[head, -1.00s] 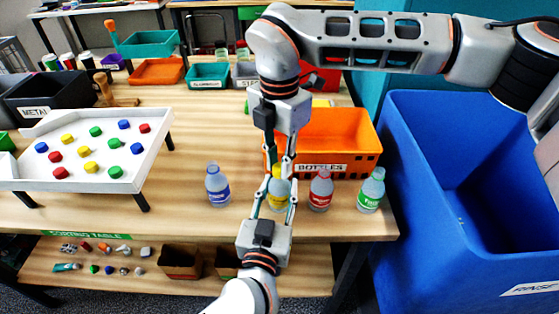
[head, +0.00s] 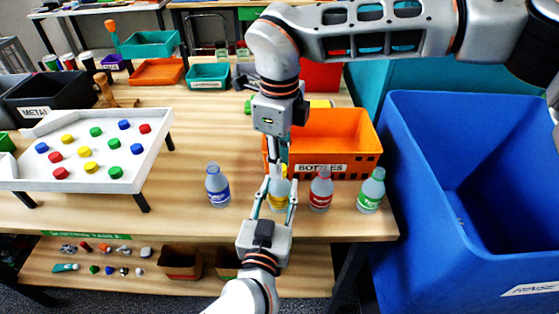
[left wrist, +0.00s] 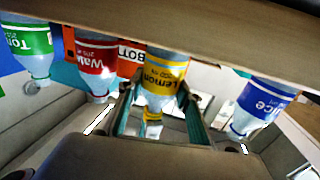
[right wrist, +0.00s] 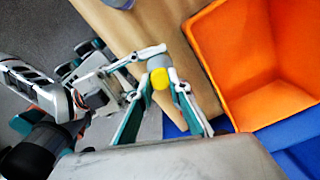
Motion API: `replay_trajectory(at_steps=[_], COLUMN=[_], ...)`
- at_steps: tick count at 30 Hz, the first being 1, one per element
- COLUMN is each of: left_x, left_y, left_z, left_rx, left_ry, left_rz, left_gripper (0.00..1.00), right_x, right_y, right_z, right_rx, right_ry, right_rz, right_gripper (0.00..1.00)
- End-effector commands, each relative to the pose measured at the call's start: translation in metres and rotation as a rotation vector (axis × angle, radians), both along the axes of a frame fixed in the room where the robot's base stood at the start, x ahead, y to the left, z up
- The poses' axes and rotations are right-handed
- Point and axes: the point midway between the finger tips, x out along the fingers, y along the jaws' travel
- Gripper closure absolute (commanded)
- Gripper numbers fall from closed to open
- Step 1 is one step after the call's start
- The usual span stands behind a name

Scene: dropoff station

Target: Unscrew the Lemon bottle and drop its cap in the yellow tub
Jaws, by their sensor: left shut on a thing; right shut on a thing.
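The Lemon bottle (head: 278,202) stands upright near the table's front edge, with a yellow label. It appears upside down in the left wrist view (left wrist: 164,72). My left gripper (head: 279,186) comes from the front, its fingers closed around the bottle's sides. My right gripper (head: 281,168) points down from above, its fingers closed on the yellow cap (right wrist: 159,77) at the bottle's top. I cannot tell how far the cap is turned. A yellow strip (head: 321,103) shows behind the orange bin; I cannot tell if it is the yellow tub.
A blue-labelled bottle (head: 217,186) stands left; red (head: 321,190) and green (head: 371,191) ones stand right. The orange BOTTLES bin (head: 348,150) is close behind. A white tray (head: 100,155) with coloured caps is at left, a large blue bin (head: 420,190) at right.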

Motion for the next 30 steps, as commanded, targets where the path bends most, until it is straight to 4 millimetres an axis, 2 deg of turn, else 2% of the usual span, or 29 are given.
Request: replay_trajectory(at_steps=[21,27,30], left_x=[0.0000,0.0000,0.0000], left_y=[0.0001,0.0002,0.0002], left_z=[-0.0009,-0.0009,-0.0010], left_rx=[-0.001,-0.001,-0.001], left_ry=[0.002,0.002,0.002], left_rz=[0.000,0.001,0.001], left_gripper=[1.00,1.00,1.00], right_x=[-0.0003,-0.0002,-0.0002], right_y=[-0.0002,-0.0004,-0.0003], right_z=[0.0010,0.0009,0.0009], right_rx=[0.000,0.000,0.000], right_ry=[0.002,0.002,0.002], right_rz=[1.314,1.556,1.573], right_gripper=[1.00,1.00,1.00])
